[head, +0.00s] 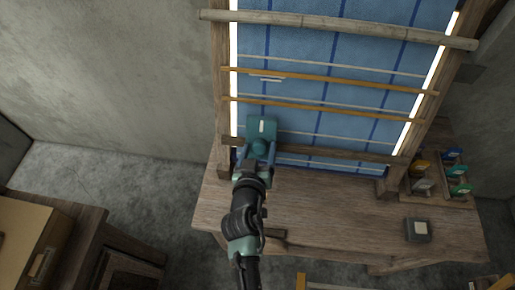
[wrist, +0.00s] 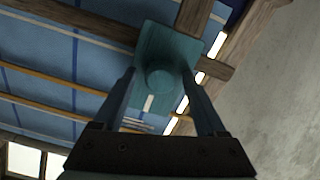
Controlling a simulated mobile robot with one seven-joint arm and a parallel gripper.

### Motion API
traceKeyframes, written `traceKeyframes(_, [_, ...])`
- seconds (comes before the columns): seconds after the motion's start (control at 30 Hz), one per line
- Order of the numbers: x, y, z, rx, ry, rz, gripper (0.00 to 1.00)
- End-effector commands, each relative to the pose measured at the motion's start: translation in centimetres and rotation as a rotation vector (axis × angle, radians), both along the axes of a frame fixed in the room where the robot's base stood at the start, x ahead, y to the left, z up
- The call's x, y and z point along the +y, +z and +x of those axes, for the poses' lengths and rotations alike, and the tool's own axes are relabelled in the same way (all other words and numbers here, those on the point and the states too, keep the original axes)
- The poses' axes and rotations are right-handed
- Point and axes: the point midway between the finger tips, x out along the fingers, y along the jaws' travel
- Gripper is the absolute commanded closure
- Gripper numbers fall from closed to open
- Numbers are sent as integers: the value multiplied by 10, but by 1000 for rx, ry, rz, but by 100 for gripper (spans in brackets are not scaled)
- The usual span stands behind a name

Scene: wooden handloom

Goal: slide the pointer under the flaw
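The pointer is a teal plate (head: 262,126) with a short white mark, at the lower left of the blue cloth (head: 335,50), by the lower wooden bar. In the wrist view the pointer (wrist: 152,45) shows a round knob facing me. My gripper (head: 258,149) is at the pointer; in the wrist view its two fingers (wrist: 159,72) stand apart on either side of the knob, with a visible gap on each side. The flaw appears as short pale strokes (head: 267,78) on the cloth, above and slightly right of the pointer; they also show in the wrist view (wrist: 137,124).
The loom's lower wooden bar (head: 330,151) runs right from the pointer. Thin orange rods (head: 335,78) cross the cloth. A wooden bench (head: 320,212) lies below, with a rack of coloured pieces (head: 440,182) and a small grey box (head: 418,230) at right.

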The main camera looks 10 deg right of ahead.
Motion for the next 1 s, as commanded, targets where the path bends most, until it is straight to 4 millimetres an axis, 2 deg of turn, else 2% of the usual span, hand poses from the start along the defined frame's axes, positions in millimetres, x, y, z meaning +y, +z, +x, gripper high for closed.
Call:
traceKeyframes(0.3, [1, 0, -1, -1, 1, 0, 24])
traceKeyframes(0.47, [5, 3, -11, 0, 1, 0, 24])
traceKeyframes(1.0, [30, 35, -89, 1, 2, 0, 24])
